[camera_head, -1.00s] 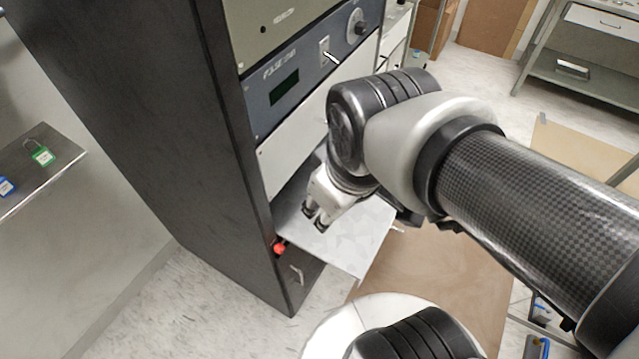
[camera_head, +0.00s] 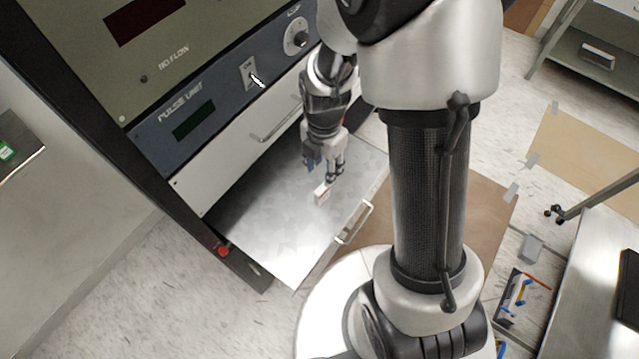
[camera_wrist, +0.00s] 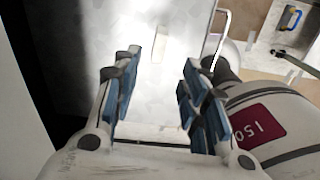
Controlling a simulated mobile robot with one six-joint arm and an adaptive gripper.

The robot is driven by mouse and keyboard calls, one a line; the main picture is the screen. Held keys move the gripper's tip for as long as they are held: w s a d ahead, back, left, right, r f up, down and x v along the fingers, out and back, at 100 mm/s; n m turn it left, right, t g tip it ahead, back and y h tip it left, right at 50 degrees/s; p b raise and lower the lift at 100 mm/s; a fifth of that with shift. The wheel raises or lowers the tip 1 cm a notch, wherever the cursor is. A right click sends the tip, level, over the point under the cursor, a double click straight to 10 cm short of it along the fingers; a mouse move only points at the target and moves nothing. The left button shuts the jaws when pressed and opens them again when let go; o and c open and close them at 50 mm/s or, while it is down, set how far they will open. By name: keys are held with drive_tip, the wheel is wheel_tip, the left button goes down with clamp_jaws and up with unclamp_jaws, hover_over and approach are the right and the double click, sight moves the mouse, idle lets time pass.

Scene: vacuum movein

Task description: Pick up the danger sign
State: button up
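A small pale, reddish-edged piece (camera_head: 322,193) lies on the open metal drawer (camera_head: 270,225). It looks like the danger sign, but its face is too small to read. In the wrist view a small pale piece (camera_wrist: 159,47) lies on the drawer surface beyond the fingers, roughly between them. My gripper (camera_head: 322,171) hangs over the drawer, just behind the piece in the head view. In the wrist view my gripper (camera_wrist: 160,75) is open, its blue-padded fingers wide apart, with nothing held between them.
The drawer handle (camera_head: 356,222) runs along the drawer's front edge. The cabinet front (camera_head: 235,135) rises behind, with a closed white drawer above. A red knob (camera_head: 224,249) sits at the cabinet's lower edge. A metal table (camera_head: 600,270) stands at right.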

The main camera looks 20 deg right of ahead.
sight(322, 189)
wheel_tip(322, 189, down, 8)
drive_tip(key=shift+f+b, duration=0.1)
drive_tip(key=shift+b, duration=1)
wheel_tip(322, 189, down, 5)
drive_tip(key=shift+a+f+b, duration=0.1)
drive_tip(key=shift+b, duration=1.1)
clamp_jaws()
